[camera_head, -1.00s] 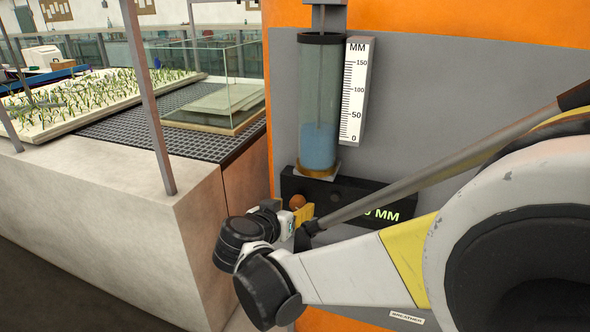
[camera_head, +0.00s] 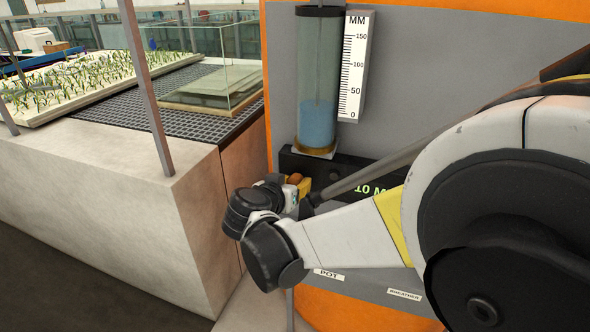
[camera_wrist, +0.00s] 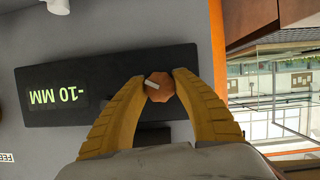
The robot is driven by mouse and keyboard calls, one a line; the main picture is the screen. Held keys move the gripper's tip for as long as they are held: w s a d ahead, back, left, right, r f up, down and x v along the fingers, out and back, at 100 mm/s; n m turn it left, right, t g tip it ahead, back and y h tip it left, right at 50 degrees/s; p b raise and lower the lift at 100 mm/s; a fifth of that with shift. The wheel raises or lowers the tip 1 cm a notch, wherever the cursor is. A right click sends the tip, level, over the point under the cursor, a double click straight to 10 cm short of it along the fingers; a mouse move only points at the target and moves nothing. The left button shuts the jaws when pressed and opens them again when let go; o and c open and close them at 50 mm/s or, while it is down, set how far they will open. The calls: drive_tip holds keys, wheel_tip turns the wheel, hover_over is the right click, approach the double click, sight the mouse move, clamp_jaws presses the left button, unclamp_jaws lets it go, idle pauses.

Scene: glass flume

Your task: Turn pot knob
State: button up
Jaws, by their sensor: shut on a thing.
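The brown, many-sided knob (camera_wrist: 159,87) with a white pointer mark sits on a black panel (camera_wrist: 115,70) in the wrist view. My gripper (camera_wrist: 160,82) has its two yellow fingers closed on the knob's left and right sides. In the wrist view the mark lies nearly level, tilted slightly. The green display (camera_wrist: 57,94) on the panel appears upside down and reads -10 MM. In the head view the knob (camera_head: 295,178) shows just above the yellow fingers (camera_head: 304,187), and my arm hides part of the panel and display. A label reading POT (camera_head: 329,274) is lower on the grey face.
A clear cylinder (camera_head: 318,80) with blue liquid stands above the panel, beside a white MM scale (camera_head: 354,65). To the left are a concrete wall (camera_head: 110,190), a metal post (camera_head: 146,90), a grating, a glass tank (camera_head: 215,85) and a plant bed (camera_head: 85,85).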

drive_tip(key=shift+n+g+h+b, duration=0.3)
drive_tip(key=shift+n+h+b, duration=0.15)
drive_tip(key=shift+n+h, duration=1.2)
drive_tip(key=shift+n+y, duration=0.25)
drive_tip(key=shift+n, duration=0.1)
drive_tip(key=o, duration=1.2)
drive_tip(key=v, duration=1.2)
